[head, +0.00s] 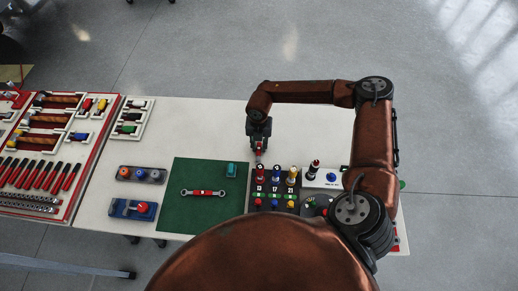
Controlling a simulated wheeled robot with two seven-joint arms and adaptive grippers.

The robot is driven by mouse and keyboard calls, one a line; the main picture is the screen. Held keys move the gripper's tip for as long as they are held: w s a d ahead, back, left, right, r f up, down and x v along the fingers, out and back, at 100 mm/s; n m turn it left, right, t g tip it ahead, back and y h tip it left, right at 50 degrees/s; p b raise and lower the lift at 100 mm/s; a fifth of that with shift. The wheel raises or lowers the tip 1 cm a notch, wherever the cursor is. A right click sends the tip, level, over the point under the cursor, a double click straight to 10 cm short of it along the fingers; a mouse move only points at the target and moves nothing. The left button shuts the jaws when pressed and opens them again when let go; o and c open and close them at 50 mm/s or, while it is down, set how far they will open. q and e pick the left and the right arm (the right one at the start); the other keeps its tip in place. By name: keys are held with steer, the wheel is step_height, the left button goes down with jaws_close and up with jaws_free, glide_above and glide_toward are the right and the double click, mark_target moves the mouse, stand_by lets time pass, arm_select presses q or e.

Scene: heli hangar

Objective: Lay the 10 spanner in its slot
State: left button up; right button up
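A double-ended spanner (203,192) with a red middle and silver ends lies flat across the green mat (190,220). Its size mark is too small to read. My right gripper (259,148) points down behind the dark rack, to the right of and beyond the spanner, apart from it. Something small and red shows at its fingertips; I cannot tell whether it is held or part of the gripper. I cannot make out an empty spanner slot. My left gripper is not in view.
The dark rack (266,188), marked 13, 17 and 21, holds coloured upright pieces right of the mat. A teal block (231,170) sits on the mat. Red-edged tool boards (100,150) fill the left. The white table (195,125) is clear behind the mat.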

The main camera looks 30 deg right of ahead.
jaws_close()
steer(key=shift+r, duration=0.15)
